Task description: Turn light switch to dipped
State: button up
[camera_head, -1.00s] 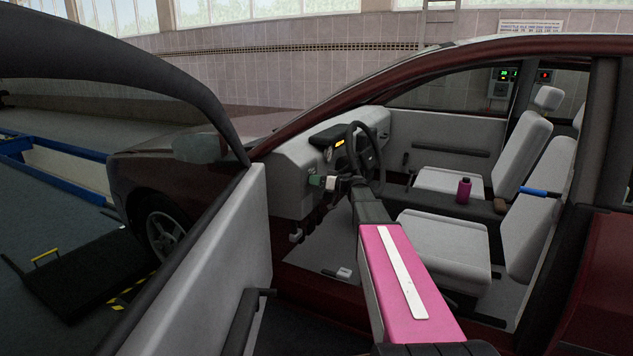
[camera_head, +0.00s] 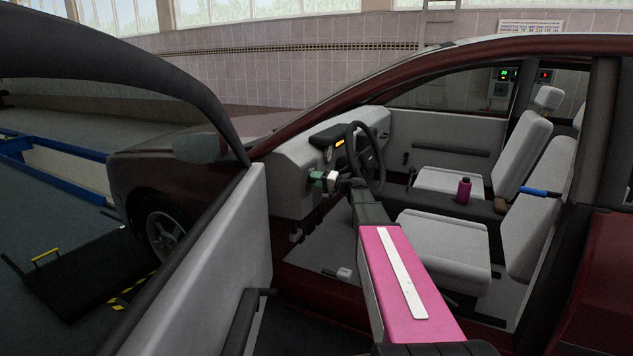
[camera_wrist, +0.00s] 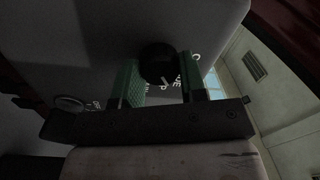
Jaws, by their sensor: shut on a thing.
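The light switch (camera_wrist: 159,62) is a dark round knob with a pale pointer line, on the grey dashboard panel in the wrist view. White lettering shows around it, partly hidden, so I cannot read which setting the pointer is at. My gripper (camera_wrist: 160,82) has its two green fingers on either side of the knob, shut on it. In the head view my gripper (camera_head: 322,178) is at the left end of the dashboard (camera_head: 295,165), and the switch is too small or hidden to tell there.
The steering wheel (camera_head: 366,155) is close to the right of my gripper. The open car door (camera_head: 225,270) stands to the left of my arm.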

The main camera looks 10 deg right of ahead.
jog(key=shift+m, duration=1.4)
jog(key=o, duration=0.9)
jog(key=shift+d, duration=0.1)
jog(key=v, duration=1)
jog(key=shift+s+d+f, duration=0.15)
jog(key=shift+s+d, duration=0.05)
jog(key=shift+s, duration=0.1)
